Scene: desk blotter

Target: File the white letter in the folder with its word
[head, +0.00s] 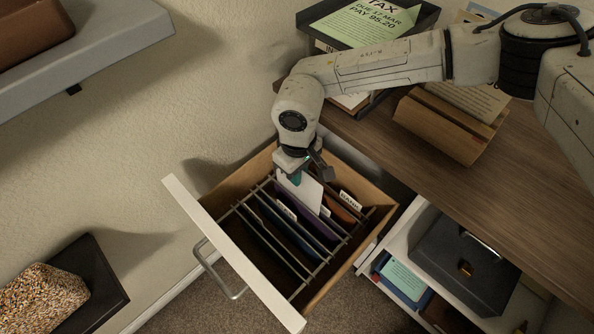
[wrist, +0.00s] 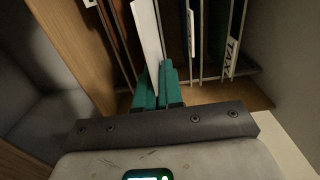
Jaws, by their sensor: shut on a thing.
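My gripper (head: 297,178) is over the open drawer, its teal fingers shut on the white letter (head: 303,190). In the wrist view the letter (wrist: 148,30) stands upright, edge-on between the fingertips (wrist: 158,80), reaching down among the hanging folders. A purple folder (head: 318,227) is right beside the letter. A brown folder (head: 342,208) with a white tab (head: 350,200) is toward the drawer's right end. In the wrist view one tab (wrist: 232,50) reads TAX. Another folder tab (head: 287,210) is too small to read. I cannot tell whether the letter is inside a folder. Its word is hidden.
The wooden drawer (head: 377,222) has metal rails across it and a white front (head: 232,252) with a handle. The desk (head: 440,185) is at right, with a black tray (head: 425,22) holding a green TAX paper (head: 365,22). A grey box (head: 462,262) sits on a shelf below.

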